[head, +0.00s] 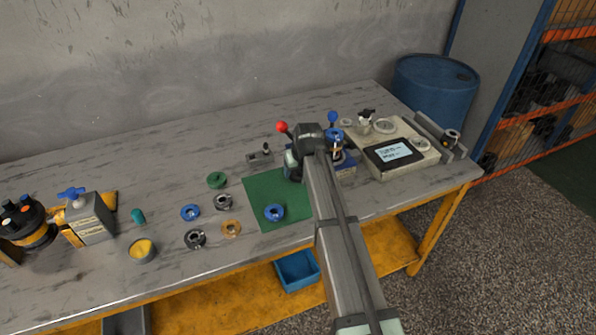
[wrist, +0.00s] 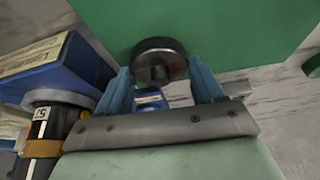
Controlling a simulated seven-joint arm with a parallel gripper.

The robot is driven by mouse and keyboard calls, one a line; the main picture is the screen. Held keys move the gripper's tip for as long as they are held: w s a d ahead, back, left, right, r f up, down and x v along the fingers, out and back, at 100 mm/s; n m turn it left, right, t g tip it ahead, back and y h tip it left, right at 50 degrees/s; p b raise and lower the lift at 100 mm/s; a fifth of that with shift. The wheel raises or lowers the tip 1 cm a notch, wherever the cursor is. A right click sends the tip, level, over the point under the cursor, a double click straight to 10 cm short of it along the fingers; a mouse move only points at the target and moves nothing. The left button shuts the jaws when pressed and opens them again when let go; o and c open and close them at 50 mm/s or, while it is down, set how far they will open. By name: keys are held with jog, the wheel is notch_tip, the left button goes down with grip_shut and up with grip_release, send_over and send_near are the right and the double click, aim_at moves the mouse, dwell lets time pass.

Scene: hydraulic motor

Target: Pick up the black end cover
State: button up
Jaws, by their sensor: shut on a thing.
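The black end cover (wrist: 158,51) is a dark round disc with a short stub, seen in the wrist view between the tips of my gripper's blue fingers. My gripper (wrist: 160,74) is shut on it. Green surface shows behind the cover; I cannot tell how high it is held. In the head view, my arm hides the fingers and most of what lies below them, near the top right of the green mat (head: 262,188).
A blue ring part (head: 274,212) lies on the mat. Several ring parts and a yellow-filled cup (head: 142,250) lie to the left. A red-knobbed lever (head: 282,127) and a blue-knobbed lever (head: 332,117) stand near my arm. A panel with a screen (head: 394,153) is at right.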

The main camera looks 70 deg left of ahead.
notch_tip(320, 180, up, 10)
dwell(0.6)
jog(key=shift+r, duration=0.15)
jog(key=shift+r, duration=0.4)
jog(key=shift+r, duration=0.2)
dwell(0.4)
